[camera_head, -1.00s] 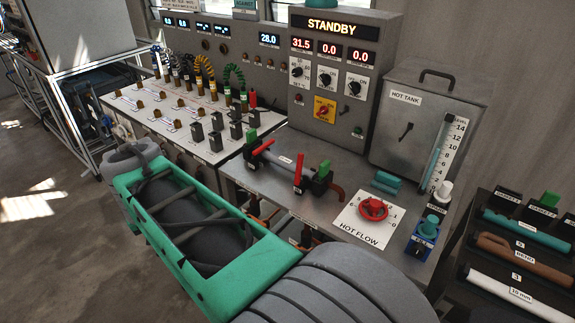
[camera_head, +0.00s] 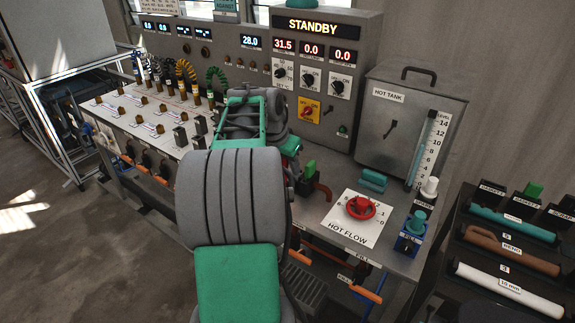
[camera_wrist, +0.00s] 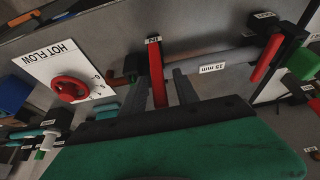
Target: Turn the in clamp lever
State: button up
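The in clamp lever (camera_wrist: 157,72) is a red bar under the IN label in the wrist view. It stands at the end of the clamped grey tube marked 15 mm (camera_wrist: 212,68), on the side nearer the hot flow dial. My gripper (camera_wrist: 162,88) is close to this lever. A second red lever (camera_wrist: 265,58) stands at the tube's other end. In the head view my arm hides the gripper and both levers.
The red hot flow knob (camera_head: 360,207) sits on its white plate beside the clamp. A blue valve block (camera_head: 411,240) and the hot tank (camera_head: 405,125) stand to the right. A rack of tubes (camera_head: 510,240) is at far right. The control cabinet (camera_head: 320,80) rises behind.

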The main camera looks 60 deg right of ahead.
jog(key=shift+c, duration=0.5)
grip_shut()
dwell(0.9)
